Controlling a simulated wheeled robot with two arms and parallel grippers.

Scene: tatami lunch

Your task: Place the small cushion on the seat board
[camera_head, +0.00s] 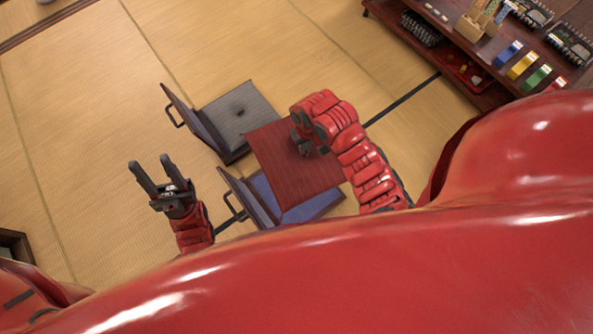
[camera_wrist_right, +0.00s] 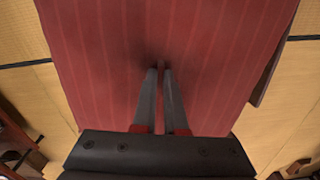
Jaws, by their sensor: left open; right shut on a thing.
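My right gripper (camera_head: 304,148) is shut on a red striped cushion (camera_head: 283,178). In the right wrist view the cushion (camera_wrist_right: 90,50) fills most of the picture, and the shut fingers (camera_wrist_right: 160,70) pinch it near its middle. In the head view the cushion overlaps the near legless chair, whose blue seat (camera_head: 312,207) and dark backrest (camera_head: 246,196) partly show. I cannot tell whether the cushion touches the seat. A second legless chair has a grey seat pad (camera_head: 238,110) with a central dimple. My left gripper (camera_head: 149,162) is open and empty, left of the chairs.
A dark wooden shelf (camera_head: 480,75) stands at the upper right, with colourful boxes (camera_head: 522,65), trays and a wooden holder. The tatami floor (camera_head: 80,110) is clear to the left and behind the chairs. A dark item (camera_head: 15,245) is at the left edge.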

